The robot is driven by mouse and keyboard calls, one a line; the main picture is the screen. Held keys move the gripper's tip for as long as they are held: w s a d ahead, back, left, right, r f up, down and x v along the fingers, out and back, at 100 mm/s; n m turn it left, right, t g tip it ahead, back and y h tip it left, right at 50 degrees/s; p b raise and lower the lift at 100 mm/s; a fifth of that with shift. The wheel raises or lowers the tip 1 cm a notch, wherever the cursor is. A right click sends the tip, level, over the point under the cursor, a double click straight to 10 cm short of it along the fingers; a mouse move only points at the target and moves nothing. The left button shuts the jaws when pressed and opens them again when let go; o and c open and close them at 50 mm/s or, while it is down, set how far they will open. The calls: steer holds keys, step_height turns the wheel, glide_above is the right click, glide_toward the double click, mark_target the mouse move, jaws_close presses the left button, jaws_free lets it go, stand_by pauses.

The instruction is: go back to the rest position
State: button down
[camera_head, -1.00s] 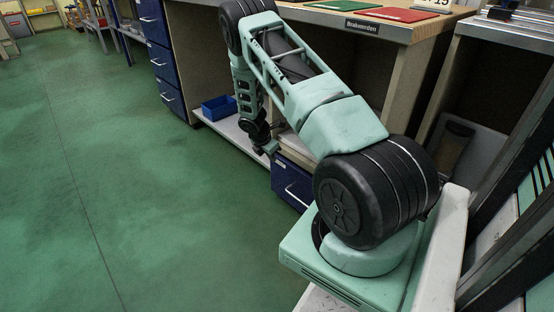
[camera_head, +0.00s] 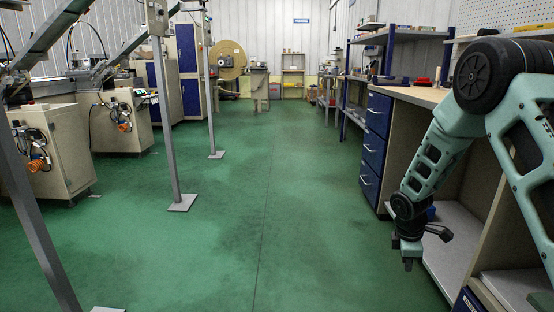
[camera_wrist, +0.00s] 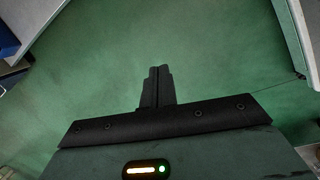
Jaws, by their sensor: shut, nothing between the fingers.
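My gripper (camera_head: 408,264) hangs at the lower end of my folded arm, at the right of the head view. It points down over the green floor, in front of the open lower shelf of the workbench. In the wrist view, the two dark fingers of my gripper (camera_wrist: 158,72) stand together with only green floor beyond them. It is shut and holds nothing.
The workbench (camera_head: 411,93) with blue drawers (camera_head: 374,148) is close at the right. Grey posts (camera_head: 172,125) with floor plates (camera_head: 182,203) and beige machines (camera_head: 47,150) stand at the left.

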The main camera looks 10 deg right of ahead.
steer(key=s+a+r+m+y, duration=0.1)
steer(key=s+a+r, duration=0.25)
steer(key=a, duration=0.35)
steer(key=s+a+r+m, duration=0.1)
steer(key=s+a+r, duration=0.1)
steer(key=a+r, duration=0.35)
steer(key=s+a+r+y, duration=0.1)
steer(key=s+a+r, duration=0.15)
steer(key=a, duration=0.65)
steer(key=s+a+r+m, duration=0.1)
steer(key=s+a+r, duration=0.15)
steer(key=s, duration=0.45)
steer(key=s+a+r+m+y, duration=0.1)
steer(key=s+a+r, duration=0.1)
steer(key=s+a, duration=0.35)
steer(key=s+a+r+m, duration=0.1)
steer(key=s+a+r, duration=0.1)
steer(key=s, duration=0.6)
step_height(320, 180, up, 30)
steer(key=p, duration=3)
steer(key=shift+s+a, duration=0.2)
steer(key=shift+s, duration=0.2)
steer(key=shift+r, duration=0.1)
